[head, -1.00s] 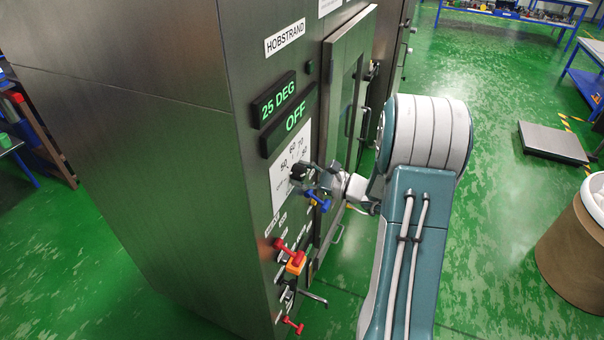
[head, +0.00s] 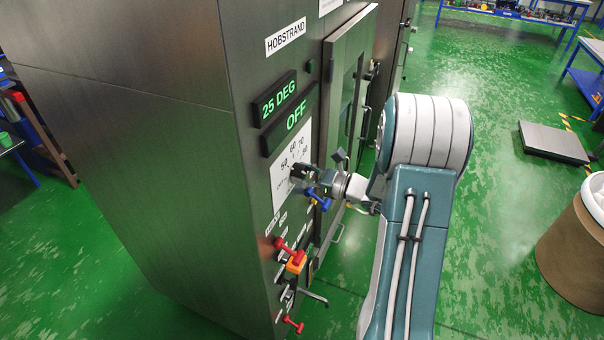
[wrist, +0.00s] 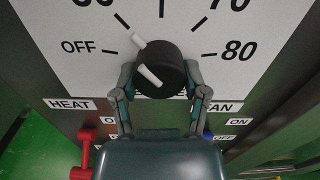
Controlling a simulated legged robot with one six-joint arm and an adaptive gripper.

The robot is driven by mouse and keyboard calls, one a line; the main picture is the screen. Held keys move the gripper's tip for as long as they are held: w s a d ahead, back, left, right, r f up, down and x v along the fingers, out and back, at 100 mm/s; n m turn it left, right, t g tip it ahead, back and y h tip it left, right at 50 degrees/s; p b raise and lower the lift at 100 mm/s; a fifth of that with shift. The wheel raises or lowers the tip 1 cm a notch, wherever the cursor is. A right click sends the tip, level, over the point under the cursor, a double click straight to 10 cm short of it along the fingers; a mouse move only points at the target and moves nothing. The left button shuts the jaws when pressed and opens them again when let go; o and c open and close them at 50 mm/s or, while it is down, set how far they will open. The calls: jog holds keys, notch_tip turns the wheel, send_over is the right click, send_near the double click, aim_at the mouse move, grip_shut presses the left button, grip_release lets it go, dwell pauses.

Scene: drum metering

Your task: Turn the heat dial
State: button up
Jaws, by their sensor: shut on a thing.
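The heat dial (wrist: 160,70) is a round black knob with white pointer marks, on a white scale plate (wrist: 240,22). In the wrist view its pointer leans up and left, between OFF and the number cut off at the upper left. My gripper (wrist: 161,88) has one finger on each side of the dial and is shut on it. In the head view my gripper (head: 304,178) is at the scale plate and largely hides the dial. The displays above (head: 284,112) read 25 DEG and OFF.
Below the dial are a blue handle (head: 318,199), a red handle (head: 284,244) and an orange-red one (head: 296,261), close to my gripper. A cabinet door with a long handle (head: 363,122) stands to the right.

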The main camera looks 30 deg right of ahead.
jog(key=o, duration=1.1)
jog(key=shift+o, duration=0.2)
jog(key=v, duration=1.2)
jog(key=shift+w, duration=0.15)
